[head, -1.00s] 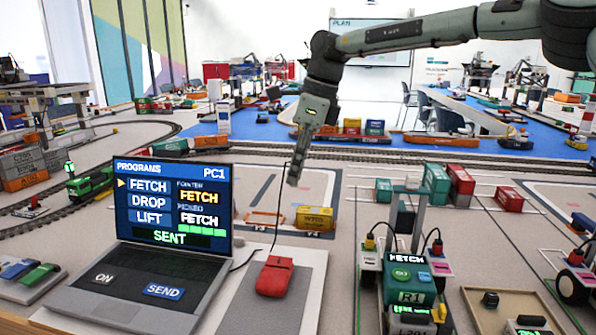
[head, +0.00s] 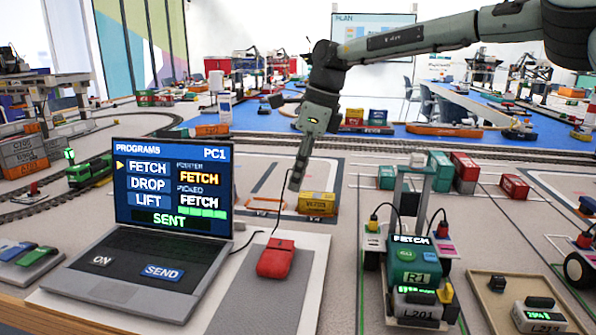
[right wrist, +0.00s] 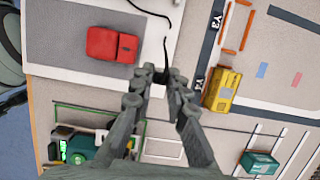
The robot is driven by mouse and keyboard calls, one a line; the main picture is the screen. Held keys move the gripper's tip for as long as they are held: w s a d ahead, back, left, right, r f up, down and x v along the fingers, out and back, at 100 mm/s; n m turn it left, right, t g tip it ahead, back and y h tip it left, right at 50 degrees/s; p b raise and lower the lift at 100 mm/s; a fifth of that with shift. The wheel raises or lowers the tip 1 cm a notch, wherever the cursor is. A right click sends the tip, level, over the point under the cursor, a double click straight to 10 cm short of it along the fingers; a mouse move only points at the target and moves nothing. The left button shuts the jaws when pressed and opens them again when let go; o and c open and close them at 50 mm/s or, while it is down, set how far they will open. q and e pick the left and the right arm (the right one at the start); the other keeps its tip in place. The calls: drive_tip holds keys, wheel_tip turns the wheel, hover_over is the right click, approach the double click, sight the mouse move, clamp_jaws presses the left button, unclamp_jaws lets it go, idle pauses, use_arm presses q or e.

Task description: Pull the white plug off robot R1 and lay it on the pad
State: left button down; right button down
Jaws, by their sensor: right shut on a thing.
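My right gripper (head: 296,182) is shut, above the table behind the red block. In the right wrist view its fingertips (right wrist: 162,80) close on a small dark end of a black cable (right wrist: 166,52). Any white plug body between the fingers is hidden. The cable (head: 277,222) runs down towards the laptop side. A grey pad (right wrist: 70,35) lies on a white board, with a red block (head: 276,258) on it. Robot R1 (head: 414,272), green with a FETCH display, stands to the right. I see no white plug on it. My left gripper is not in view.
A laptop (head: 170,230) showing SENT stands left of the pad. A yellow container (head: 317,204) stands close beside the gripper. A tan tray (head: 480,300) is right of R1. The pad has bare grey surface around the red block.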

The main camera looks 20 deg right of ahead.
drive_tip(key=b, duration=0.7)
approach(298, 240)
drive_tip(key=shift+w+a+f, duration=0.25)
drive_tip(key=shift+a+f, duration=0.1)
drive_tip(key=shift+f, duration=0.45)
drive_tip(key=shift+w+a+f, duration=0.3)
drive_tip(key=shift+a+f, duration=0.05)
drive_tip(key=shift+f, duration=0.45)
drive_tip(key=shift+w+a+f, duration=0.25)
drive_tip(key=shift+a+f, duration=0.1)
drive_tip(key=shift+f, duration=0.4)
drive_tip(key=shift+f+b, duration=0.3)
drive_tip(key=shift+f, duration=0.25)
drive_tip(key=c, duration=1.4)
unclamp_jaws()
drive_tip(key=shift+r, duration=0.1)
drive_tip(key=v, duration=1.1)
drive_tip(key=shift+s+d+r, duration=0.1)
drive_tip(key=shift+r, duration=0.2)
